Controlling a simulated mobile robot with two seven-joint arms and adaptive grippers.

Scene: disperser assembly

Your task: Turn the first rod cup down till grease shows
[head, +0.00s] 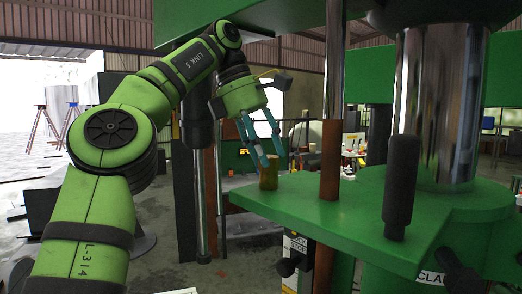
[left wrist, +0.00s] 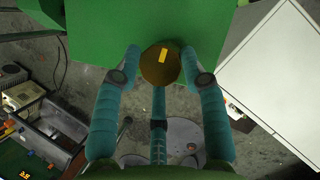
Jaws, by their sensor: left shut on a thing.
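The rod cup (head: 268,171) is a small brass-brown cylinder standing upright near the left end of the green platform. In the left wrist view its round top (left wrist: 157,68) shows with a yellow mark on it. My left gripper (head: 272,155) reaches down from above with its teal fingers at the cup's upper part. In the left wrist view the gripper (left wrist: 160,66) has a finger on either side of the cup, shut on it. No grease can be made out around the cup. My right gripper is not in view.
The green platform (head: 330,215) carries a brown-and-chrome rod (head: 331,150), a dark upright handle (head: 399,190) and a wide chrome column (head: 440,110) right of the cup. A grey open box (left wrist: 45,135) and a white panel (left wrist: 275,75) lie below in the wrist view.

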